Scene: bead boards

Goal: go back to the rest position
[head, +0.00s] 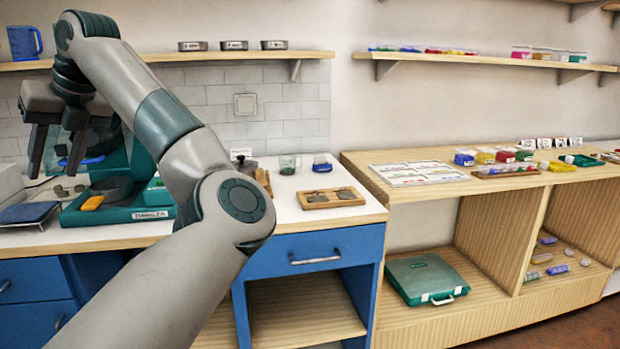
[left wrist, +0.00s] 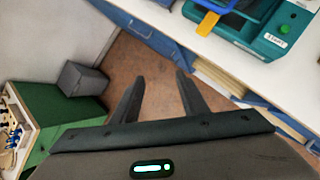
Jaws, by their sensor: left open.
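My left gripper (head: 55,150) is raised at the upper left in the head view, in front of the teal machine (head: 130,206) on the white counter. Its two dark fingers point down and stand apart, with nothing between them. In the left wrist view the open fingers (left wrist: 157,92) show over brown floor, beside the counter's front edge. The teal machine, with an orange piece (left wrist: 207,23), is at the upper right of that view. My left arm crosses the head view and hides part of the counter. My right gripper is in neither view.
The white counter (head: 340,214) holds a wooden board (head: 331,198) and small jars. A wooden shelf unit (head: 420,199) on the right carries bead boxes and a green case (head: 425,278). A wall shelf (head: 170,57) runs above. A grey box (left wrist: 82,79) stands on the floor side.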

